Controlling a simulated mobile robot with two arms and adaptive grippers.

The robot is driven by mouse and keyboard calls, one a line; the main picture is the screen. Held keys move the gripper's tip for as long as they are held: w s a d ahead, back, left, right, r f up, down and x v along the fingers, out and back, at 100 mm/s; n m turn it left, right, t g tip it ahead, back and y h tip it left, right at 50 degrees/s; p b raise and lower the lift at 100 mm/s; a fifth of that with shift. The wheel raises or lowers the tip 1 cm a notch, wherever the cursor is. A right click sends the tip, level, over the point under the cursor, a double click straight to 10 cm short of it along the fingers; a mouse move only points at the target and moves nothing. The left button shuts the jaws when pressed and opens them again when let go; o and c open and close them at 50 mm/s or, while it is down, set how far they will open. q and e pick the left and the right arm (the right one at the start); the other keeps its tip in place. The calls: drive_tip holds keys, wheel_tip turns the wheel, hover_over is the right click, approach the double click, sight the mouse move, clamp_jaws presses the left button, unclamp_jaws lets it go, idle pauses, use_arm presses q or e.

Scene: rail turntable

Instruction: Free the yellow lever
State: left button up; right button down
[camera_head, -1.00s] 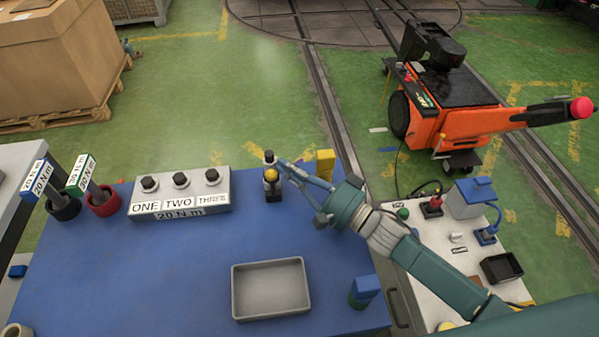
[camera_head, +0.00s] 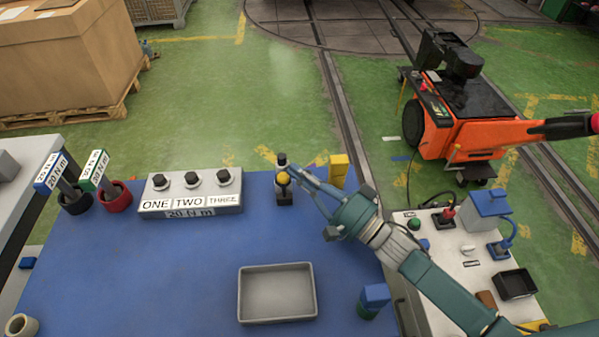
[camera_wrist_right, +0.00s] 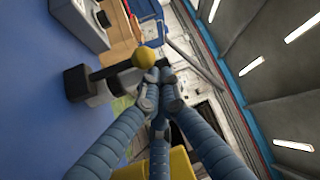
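The yellow lever has a round yellow knob (camera_head: 283,178) on a black stem and dark base (camera_head: 284,198) at the back edge of the blue bench. In the right wrist view the yellow knob (camera_wrist_right: 144,57) sits at the end of a black bar (camera_wrist_right: 118,69). My right gripper (camera_head: 293,175) reaches in from the right, its fingertips right beside the knob. In the right wrist view its fingers (camera_wrist_right: 160,76) are drawn together at the tips, just under the knob; I cannot tell whether they touch it. My left gripper is not in view.
A button box (camera_head: 190,207) labelled ONE, TWO, THREE stands left of the lever. A yellow block (camera_head: 338,166) is to its right. A grey tray (camera_head: 277,317) lies in front. Two tagged tools stand in a black holder (camera_head: 75,203) and a red holder (camera_head: 114,196).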

drive_tip(key=shift+s+y, duration=0.2)
drive_tip(key=shift+y, duration=0.1)
drive_tip(key=shift+s, duration=0.3)
drive_tip(key=shift+s+f+p, duration=0.3)
drive_tip(key=shift+s+p, duration=0.1)
drive_tip(key=shift+s, duration=0.45)
drive_tip(key=shift+s+f+p, duration=0.25)
drive_tip(key=shift+s+p, duration=0.1)
drive_tip(key=shift+s, duration=0.5)
